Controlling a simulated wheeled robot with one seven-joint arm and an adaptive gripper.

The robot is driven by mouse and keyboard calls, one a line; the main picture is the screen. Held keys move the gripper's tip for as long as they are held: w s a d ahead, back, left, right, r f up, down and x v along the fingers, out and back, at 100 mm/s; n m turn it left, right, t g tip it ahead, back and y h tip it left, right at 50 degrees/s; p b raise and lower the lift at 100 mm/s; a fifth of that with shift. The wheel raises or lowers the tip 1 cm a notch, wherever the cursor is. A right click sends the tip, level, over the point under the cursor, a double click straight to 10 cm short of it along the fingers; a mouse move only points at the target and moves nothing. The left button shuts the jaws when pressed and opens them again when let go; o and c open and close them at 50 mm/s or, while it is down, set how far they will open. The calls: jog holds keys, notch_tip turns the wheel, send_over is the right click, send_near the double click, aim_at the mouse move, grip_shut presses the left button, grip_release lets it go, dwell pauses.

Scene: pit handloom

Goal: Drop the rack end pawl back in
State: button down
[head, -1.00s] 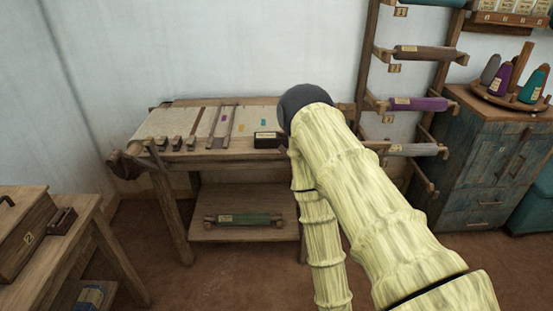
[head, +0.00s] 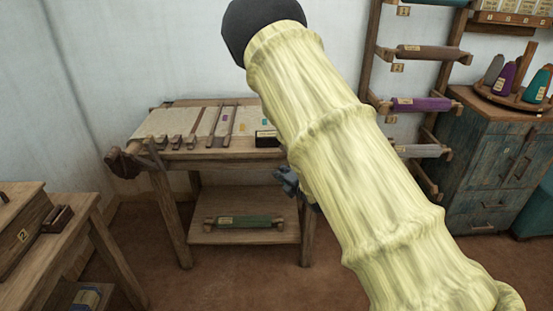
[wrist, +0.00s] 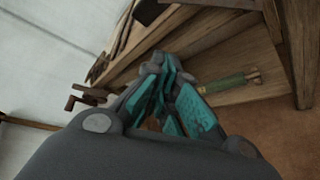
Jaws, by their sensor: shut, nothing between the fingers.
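I cannot make out the rack end pawl for certain. Dark wooden fittings (head: 130,164) sit at the left end of the work table (head: 215,155); brown fittings also show at left in the wrist view (wrist: 85,97). My gripper (wrist: 166,70) is shut and empty, its teal-padded fingers together. In the head view only a small grey part of it (head: 287,180) shows beside my arm, at the table's front right. My arm hides the table's right end and part of the rack (head: 376,60).
A green roller (head: 245,220) lies on the table's lower shelf. The rack at right holds several rollers, one purple (head: 420,104). A blue-green cabinet (head: 490,165) stands beyond it. A bench with a wooden box (head: 20,225) is at left. Floor between is clear.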

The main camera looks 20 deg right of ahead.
jog(key=shift+w+r+n, duration=0.25)
jog(key=shift+r+n, duration=0.05)
jog(key=shift+r, duration=0.15)
jog(key=w+p, duration=0.1)
jog(key=w, duration=0.2)
jog(key=w+d, duration=0.1)
jog(key=w, duration=0.2)
jog(key=w+p, duration=0.1)
jog(key=w, duration=0.2)
jog(key=shift+w+d+f+p, duration=0.2)
jog(key=shift+f+p, duration=0.15)
dwell(0.4)
